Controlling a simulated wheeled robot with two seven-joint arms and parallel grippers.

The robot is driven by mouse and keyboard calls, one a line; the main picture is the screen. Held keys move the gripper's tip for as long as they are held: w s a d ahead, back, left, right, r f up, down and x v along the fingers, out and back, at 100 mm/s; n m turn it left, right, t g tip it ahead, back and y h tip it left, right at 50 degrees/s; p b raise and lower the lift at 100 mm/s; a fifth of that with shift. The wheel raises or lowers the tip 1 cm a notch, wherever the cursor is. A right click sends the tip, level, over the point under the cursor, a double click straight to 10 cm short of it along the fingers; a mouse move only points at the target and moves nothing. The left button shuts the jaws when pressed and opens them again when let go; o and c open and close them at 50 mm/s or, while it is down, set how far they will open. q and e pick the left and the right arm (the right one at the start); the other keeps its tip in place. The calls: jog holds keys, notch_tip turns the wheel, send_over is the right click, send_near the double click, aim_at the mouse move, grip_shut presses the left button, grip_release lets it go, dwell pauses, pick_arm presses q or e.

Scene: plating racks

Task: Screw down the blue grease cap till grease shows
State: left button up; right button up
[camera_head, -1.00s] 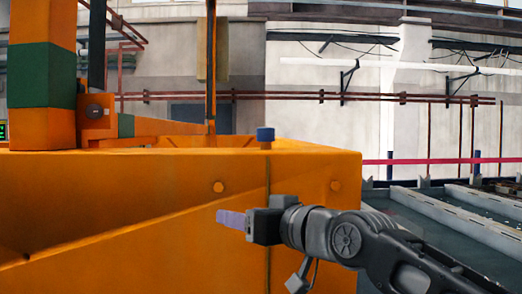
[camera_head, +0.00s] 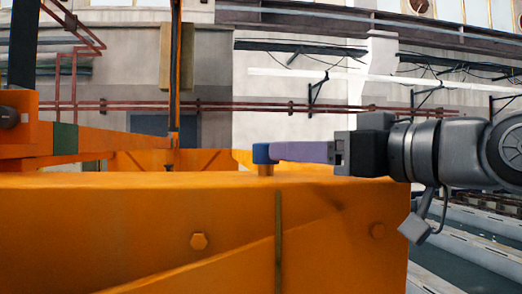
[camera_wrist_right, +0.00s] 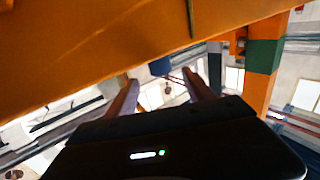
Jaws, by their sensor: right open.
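The blue grease cap (camera_head: 262,153) stands upright on a short orange stub on top of the orange beam (camera_head: 230,215). My right gripper (camera_head: 278,151) comes in level from the right, with its purple fingers at the cap's height and their tips at its right side. In the right wrist view the cap (camera_wrist_right: 160,67) shows between and just beyond the two spread fingertips (camera_wrist_right: 160,79). The gripper is open with nothing held; whether a finger touches the cap cannot be told. No grease is visible. My left gripper is not in view.
The orange beam's top edge runs just below my right fingers. An orange post with a green band (camera_wrist_right: 264,55) shows in the wrist view. Grey tanks (camera_head: 455,265) lie at the lower right.

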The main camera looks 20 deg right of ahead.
aim_at(267, 151)
jog(key=p+x, duration=0.2)
jog(key=x, duration=0.6)
jog(key=shift+p, duration=0.35)
jog(key=shift+c, duration=0.2)
grip_shut()
jog(key=shift+f+m+h, duration=0.1)
jog(key=shift+m+h, duration=0.3)
jog(key=shift+h, duration=0.2)
